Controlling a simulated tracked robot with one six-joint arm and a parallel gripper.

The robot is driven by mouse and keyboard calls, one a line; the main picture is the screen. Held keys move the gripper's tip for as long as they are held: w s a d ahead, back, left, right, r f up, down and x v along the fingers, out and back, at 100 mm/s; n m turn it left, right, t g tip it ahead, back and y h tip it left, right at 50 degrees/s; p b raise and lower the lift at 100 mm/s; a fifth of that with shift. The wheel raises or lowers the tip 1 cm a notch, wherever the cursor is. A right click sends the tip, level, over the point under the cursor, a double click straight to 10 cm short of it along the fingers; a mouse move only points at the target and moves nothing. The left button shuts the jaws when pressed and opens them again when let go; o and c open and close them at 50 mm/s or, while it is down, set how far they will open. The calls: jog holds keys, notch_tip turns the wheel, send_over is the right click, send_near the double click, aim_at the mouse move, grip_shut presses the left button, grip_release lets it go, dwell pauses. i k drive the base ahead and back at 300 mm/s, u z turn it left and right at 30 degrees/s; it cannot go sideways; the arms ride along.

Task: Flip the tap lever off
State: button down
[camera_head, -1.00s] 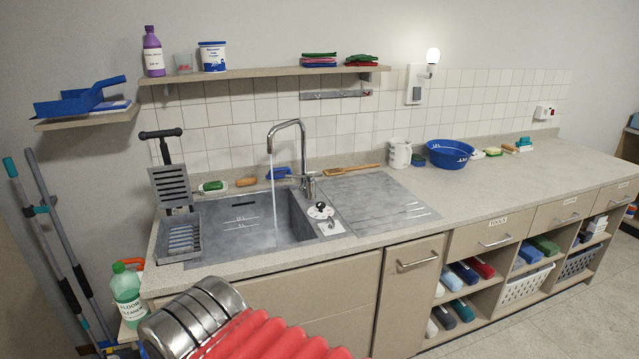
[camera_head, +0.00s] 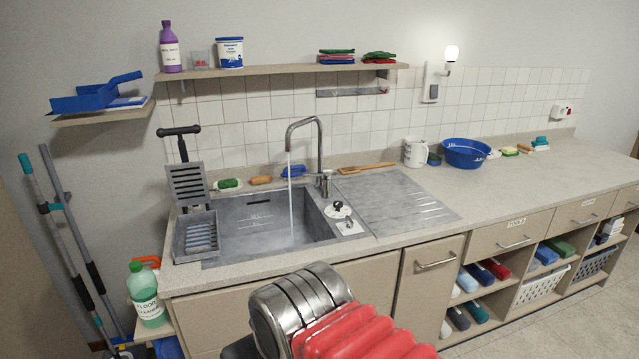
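The chrome tap (camera_head: 319,150) stands at the back of the grey sink (camera_head: 262,222), with its spout arched over the basin. A stream of water (camera_head: 291,205) runs from the spout into the basin. The small tap lever (camera_head: 327,183) is at the base of the tap, on its right side; its exact angle is too small to tell. My arm, metal with a red ribbed sleeve, shows at the bottom centre, in front of the counter. My gripper is not in view, and nothing of mine touches the tap.
A round black knob (camera_head: 337,205) sits on the sink's right ledge. A shelf (camera_head: 290,73) hangs above the tap. A white jug (camera_head: 415,153) and blue bowl (camera_head: 466,152) stand to the right. The drainboard (camera_head: 395,203) is clear.

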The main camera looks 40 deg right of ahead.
aim_at(326, 176)
jog(key=u, duration=0.05)
jog(key=i, duration=1)
jog(key=z, duration=0.05)
